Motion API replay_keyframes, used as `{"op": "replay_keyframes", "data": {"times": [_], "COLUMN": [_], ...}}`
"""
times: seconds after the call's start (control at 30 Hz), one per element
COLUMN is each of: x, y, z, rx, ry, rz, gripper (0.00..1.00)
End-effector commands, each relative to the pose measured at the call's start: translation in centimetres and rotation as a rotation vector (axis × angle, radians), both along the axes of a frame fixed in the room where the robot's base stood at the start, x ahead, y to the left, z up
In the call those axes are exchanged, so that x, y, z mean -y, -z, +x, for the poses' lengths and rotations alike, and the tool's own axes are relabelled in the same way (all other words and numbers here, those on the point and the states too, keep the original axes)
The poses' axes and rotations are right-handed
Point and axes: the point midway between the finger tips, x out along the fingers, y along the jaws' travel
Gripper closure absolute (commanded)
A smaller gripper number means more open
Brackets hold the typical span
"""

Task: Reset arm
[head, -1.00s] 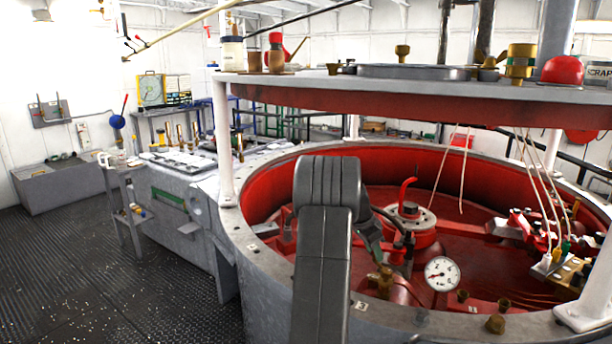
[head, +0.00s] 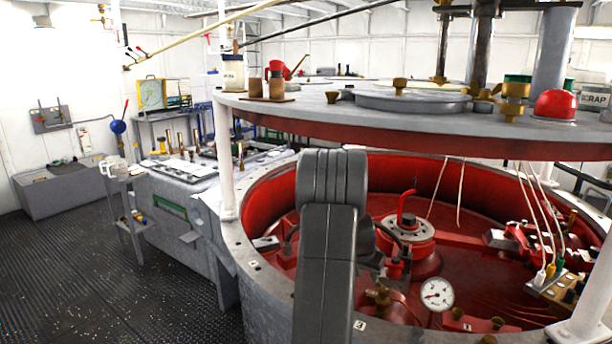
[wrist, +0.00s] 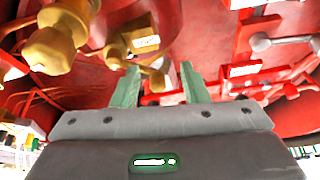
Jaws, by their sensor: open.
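My arm (head: 325,240) rises in the lower middle of the head view, in front of the round red tub (head: 270,205). My gripper is mostly hidden behind my arm there. In the wrist view my gripper (wrist: 160,80) shows two green fingers standing apart, with nothing between them that they grip. Red tub parts and brass fittings lie beyond the fingertips. A large brass fitting (wrist: 50,52) is at the upper left, and a smaller brass valve (wrist: 150,72) shows near the left finger. I cannot tell how far the fingertips are from them.
A grey round shelf (head: 300,113) with jars and brass pieces overhangs the tub on white posts (head: 226,170). A pressure gauge (head: 436,294) stands to the right of my arm. A grey workbench (head: 180,215) is to the left, with open dark floor (head: 80,275) beyond.

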Motion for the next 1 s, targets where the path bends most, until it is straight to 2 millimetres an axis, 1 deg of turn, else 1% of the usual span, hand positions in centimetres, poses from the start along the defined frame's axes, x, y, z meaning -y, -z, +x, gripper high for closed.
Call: {"op": "replay_keyframes", "data": {"times": [0.4,0.6,0.7,0.8,1.0], "x": [-1.7,-2.2,-2.4,-2.5,-2.5], "y": [-6.9,-9.5,-10.3,-10.7,-10.8], "z": [-2.3,-3.3,-3.5,-3.7,-3.8], "rx": [0.003,0.001,0.001,-0.001,-0.001], "ry": [0.001,0.002,0.002,0.003,0.003], "rz": [0.000,-0.001,-0.001,0.000,0.000], "gripper": [0.59,0.59,0.59,0.59,0.59]}}
